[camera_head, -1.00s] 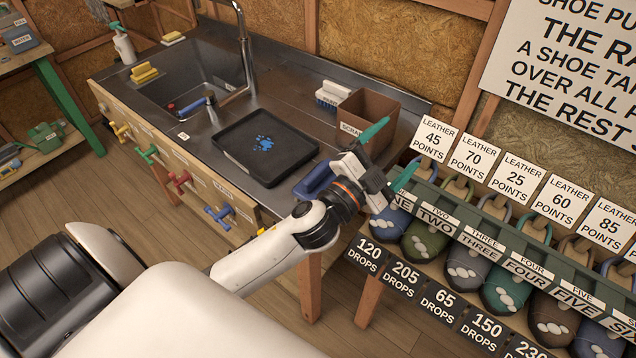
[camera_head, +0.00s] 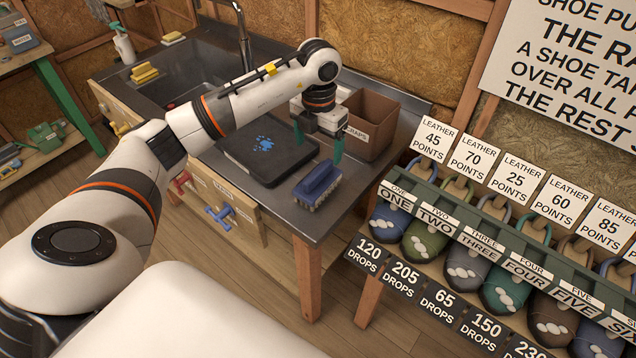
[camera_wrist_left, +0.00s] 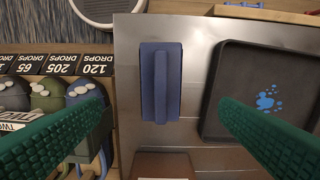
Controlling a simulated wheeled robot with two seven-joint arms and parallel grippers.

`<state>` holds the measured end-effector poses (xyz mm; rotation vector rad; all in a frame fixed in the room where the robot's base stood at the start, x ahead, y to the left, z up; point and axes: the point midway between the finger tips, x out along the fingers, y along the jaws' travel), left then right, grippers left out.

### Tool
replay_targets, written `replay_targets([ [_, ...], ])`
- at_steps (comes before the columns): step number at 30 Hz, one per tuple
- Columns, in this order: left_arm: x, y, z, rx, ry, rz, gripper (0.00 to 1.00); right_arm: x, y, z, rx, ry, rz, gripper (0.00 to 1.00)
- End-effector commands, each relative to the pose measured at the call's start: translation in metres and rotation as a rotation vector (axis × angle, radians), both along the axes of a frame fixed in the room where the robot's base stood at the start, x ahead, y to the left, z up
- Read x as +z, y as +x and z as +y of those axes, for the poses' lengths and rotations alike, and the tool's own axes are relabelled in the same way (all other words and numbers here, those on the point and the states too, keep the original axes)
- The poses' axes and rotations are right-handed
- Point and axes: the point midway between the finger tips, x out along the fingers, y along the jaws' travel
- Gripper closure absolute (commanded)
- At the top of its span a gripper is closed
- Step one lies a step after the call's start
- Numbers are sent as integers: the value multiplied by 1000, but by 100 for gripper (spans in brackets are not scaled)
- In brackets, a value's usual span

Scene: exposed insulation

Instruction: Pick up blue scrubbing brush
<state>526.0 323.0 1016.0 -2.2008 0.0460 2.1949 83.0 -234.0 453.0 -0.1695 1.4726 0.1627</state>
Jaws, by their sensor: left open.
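The blue scrubbing brush (camera_head: 317,184) lies bristles down on the metal counter near its front right corner. From above, the left wrist view shows its blue back and raised handle (camera_wrist_left: 160,82). My left gripper (camera_head: 318,146) is open and empty, pointing down above the counter, just behind the brush and apart from it. In the left wrist view its two green fingers (camera_wrist_left: 163,108) are spread wide, with the brush between them in the picture. My right gripper is not in view.
A black tray with blue splatter (camera_head: 268,152) lies left of the brush. A brown scraps box (camera_head: 371,122) stands behind it. The shoe rack (camera_head: 460,215) is at the right. My left arm hides part of the sink and counter.

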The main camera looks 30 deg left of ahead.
Motion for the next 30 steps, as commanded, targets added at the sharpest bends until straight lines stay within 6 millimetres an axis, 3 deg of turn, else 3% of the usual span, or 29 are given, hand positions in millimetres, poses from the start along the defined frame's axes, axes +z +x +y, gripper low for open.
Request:
replay_targets([
  [9,-51,-1,0,-1,-1,6,15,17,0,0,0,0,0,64],
  [16,-68,-1,0,-2,-2,7,15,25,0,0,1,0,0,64],
  [24,-106,1,1,-2,-3,4,15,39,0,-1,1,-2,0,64],
  [30,-112,1,2,-3,-2,3,15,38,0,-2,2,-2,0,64],
])
